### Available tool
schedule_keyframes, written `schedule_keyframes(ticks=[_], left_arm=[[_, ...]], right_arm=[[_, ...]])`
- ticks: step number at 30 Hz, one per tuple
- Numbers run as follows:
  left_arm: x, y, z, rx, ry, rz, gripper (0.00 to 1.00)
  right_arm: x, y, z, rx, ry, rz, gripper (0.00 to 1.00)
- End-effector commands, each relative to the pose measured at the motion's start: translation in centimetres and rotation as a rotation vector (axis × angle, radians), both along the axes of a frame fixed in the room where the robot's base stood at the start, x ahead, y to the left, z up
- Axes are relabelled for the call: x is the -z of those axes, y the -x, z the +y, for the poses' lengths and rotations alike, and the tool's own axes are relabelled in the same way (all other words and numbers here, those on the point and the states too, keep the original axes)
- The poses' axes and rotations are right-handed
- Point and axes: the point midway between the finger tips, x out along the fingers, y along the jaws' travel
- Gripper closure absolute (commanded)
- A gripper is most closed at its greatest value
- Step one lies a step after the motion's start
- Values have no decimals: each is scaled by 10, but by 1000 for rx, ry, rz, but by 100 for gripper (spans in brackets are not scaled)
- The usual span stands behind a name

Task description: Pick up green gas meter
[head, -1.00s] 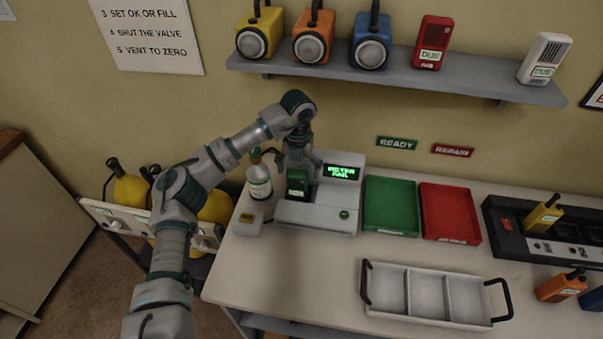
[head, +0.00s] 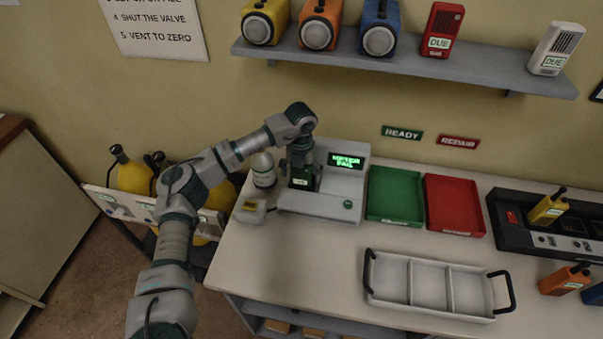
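The green gas meter (head: 302,183) stands upright in the bay of the grey test station (head: 318,205), whose lit screen appears to read METER FAIL. My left gripper (head: 301,168) points down over the meter, with its fingers at the meter's upper part. The gripper hides the meter's top, and I cannot tell whether the fingers press on it. My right gripper is out of view.
A white bottle (head: 263,170) stands close left of the gripper. A green tray (head: 394,194) and a red tray (head: 454,205) lie right of the station. A three-part carrier (head: 430,286) sits in front. The shelf (head: 400,62) hangs above.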

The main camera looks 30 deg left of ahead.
Motion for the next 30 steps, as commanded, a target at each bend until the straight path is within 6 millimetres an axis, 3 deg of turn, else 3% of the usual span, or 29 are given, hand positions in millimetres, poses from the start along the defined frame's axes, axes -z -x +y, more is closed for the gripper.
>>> schedule_keyframes(ticks=[1,7,13,14,23,25,26,30], left_arm=[[0,0,0,0,0,0,21],[0,0,0,0,0,1,70],[1,0,0,0,0,2,71],[1,0,0,0,0,2,78],[-2,0,0,0,-1,3,79],[-7,0,0,0,-1,2,79],[-10,0,0,0,-1,2,86],[-31,0,0,0,-1,-2,88]], right_arm=[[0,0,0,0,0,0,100],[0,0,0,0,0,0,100],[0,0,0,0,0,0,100],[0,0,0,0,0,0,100],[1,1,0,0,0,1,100],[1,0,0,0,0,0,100],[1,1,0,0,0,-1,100],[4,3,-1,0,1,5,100]])
